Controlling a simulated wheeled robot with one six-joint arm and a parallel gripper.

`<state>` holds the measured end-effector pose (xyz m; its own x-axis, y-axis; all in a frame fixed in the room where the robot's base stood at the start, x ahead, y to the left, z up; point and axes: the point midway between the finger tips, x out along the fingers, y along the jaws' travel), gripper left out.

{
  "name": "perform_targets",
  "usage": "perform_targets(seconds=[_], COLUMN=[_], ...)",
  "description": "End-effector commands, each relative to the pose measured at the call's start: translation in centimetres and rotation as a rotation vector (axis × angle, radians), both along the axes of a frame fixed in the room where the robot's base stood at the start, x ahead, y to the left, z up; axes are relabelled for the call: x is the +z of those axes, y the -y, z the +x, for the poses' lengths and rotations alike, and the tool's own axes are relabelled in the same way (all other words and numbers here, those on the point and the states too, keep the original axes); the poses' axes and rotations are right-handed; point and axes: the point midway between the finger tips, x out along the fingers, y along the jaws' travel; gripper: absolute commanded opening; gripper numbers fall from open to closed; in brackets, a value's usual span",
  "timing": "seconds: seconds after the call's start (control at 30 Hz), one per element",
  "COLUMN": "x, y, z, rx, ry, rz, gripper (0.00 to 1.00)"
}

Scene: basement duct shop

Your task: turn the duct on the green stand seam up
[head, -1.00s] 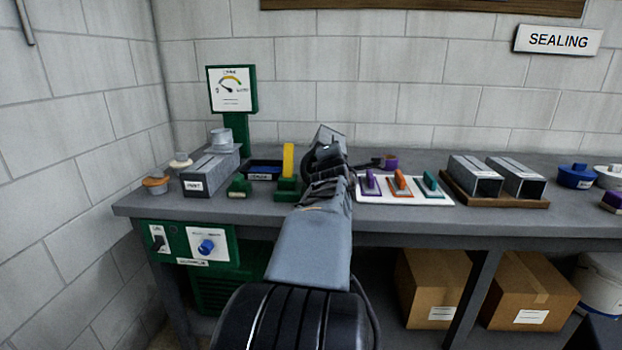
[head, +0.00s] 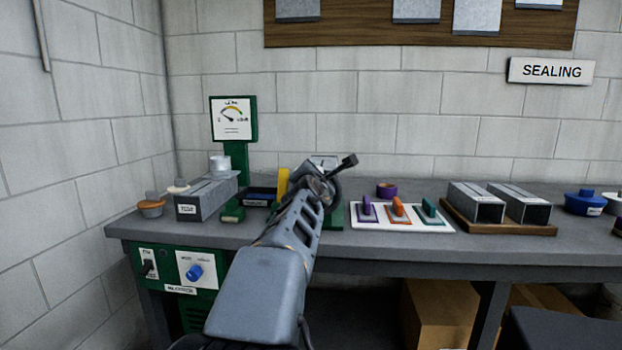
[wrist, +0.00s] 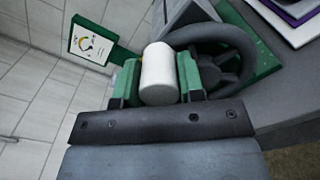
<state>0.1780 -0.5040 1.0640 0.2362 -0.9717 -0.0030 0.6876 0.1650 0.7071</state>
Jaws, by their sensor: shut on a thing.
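My gripper (wrist: 160,85) shows in the wrist view with its green fingers shut on a white cylindrical knob (wrist: 159,72). The knob sits against a dark spoked handwheel (wrist: 235,50). A green base plate (wrist: 262,52) lies beside the wheel. A grey metal surface (wrist: 187,14) at the top edge seems to be the duct. In the head view my arm covers most of the green stand (head: 336,216).
A labelled grey duct (head: 205,198) and a green gauge post (head: 233,150) stand left. A white board (head: 400,217) with several coloured tools and a wooden tray (head: 480,222) with two ducts lie right. Cardboard boxes (head: 440,315) are under the bench.

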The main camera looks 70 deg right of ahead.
Motion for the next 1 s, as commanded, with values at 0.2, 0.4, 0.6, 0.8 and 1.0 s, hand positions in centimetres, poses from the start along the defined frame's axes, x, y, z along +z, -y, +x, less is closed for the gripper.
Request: perform_targets(seconds=[0.2,0.4,0.6,0.8,1.0], x=[0.1,0.1,0.0,0.0,0.2], y=[0.0,-0.1,-0.1,-0.1,-1.8], z=[0.0,0.1,0.1,0.1,-0.3], rx=[0.001,0.003,0.003,0.002,0.002], ry=[0.000,-0.001,0.000,0.000,0.001], rz=[-0.002,-0.002,-0.001,-0.001,-0.003], gripper=[0.00,0.45,0.62,0.62,0.62])
